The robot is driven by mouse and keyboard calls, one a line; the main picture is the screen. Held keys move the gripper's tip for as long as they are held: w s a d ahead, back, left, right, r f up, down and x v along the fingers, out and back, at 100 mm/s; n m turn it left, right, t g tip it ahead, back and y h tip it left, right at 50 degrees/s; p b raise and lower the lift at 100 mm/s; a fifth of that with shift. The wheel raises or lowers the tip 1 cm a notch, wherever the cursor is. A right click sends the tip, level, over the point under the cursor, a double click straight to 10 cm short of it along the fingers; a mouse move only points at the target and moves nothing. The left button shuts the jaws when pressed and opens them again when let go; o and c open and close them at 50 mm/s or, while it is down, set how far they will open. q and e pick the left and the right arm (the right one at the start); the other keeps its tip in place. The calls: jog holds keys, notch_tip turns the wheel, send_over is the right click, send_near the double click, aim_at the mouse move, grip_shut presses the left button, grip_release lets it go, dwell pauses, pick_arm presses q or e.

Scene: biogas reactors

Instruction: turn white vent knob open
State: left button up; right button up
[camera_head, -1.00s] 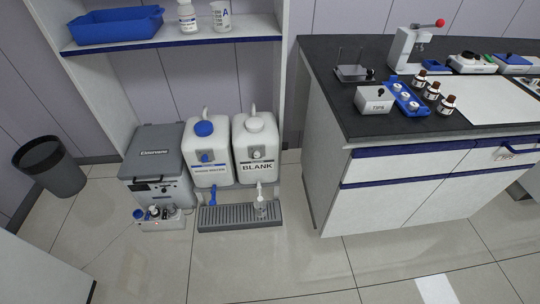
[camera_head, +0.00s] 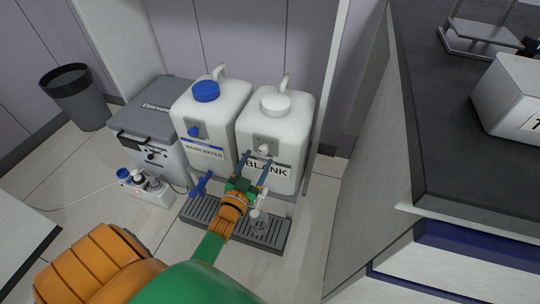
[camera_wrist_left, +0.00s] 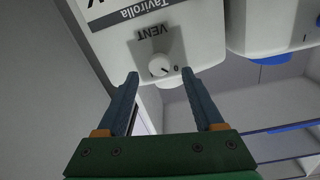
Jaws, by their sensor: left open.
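The white vent knob (camera_head: 264,149) is on the front of the white BLANK canister (camera_head: 297,118), above its label. In the left wrist view the knob (camera_wrist_left: 159,66) appears upside down below the word VENT, with a dark line on its face. My left gripper (camera_head: 257,159) is in front of the canister at the knob. In the left wrist view the left gripper (camera_wrist_left: 159,74) is open, one finger on each side of the knob. I see gaps between the fingers and the knob; whether the tips reach its depth is unclear. My right gripper is not in view.
The blue-capped wash water canister (camera_head: 211,118) stands close on the left. A white tap (camera_head: 258,203) and a grey drip tray (camera_head: 272,236) are below. A grey box (camera_head: 150,120) stands further left. A dark-topped bench (camera_head: 440,140) is at right.

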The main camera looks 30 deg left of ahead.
aim_at(262, 152)
pick_arm(q)
jog(key=w, duration=0.2)
jog(key=shift+w+a+f+b, duration=0.15)
jog(key=shift+w+a+b, duration=0.1)
jog(key=shift+w+b, duration=0.1)
jog(key=shift+w, duration=0.25)
grip_shut()
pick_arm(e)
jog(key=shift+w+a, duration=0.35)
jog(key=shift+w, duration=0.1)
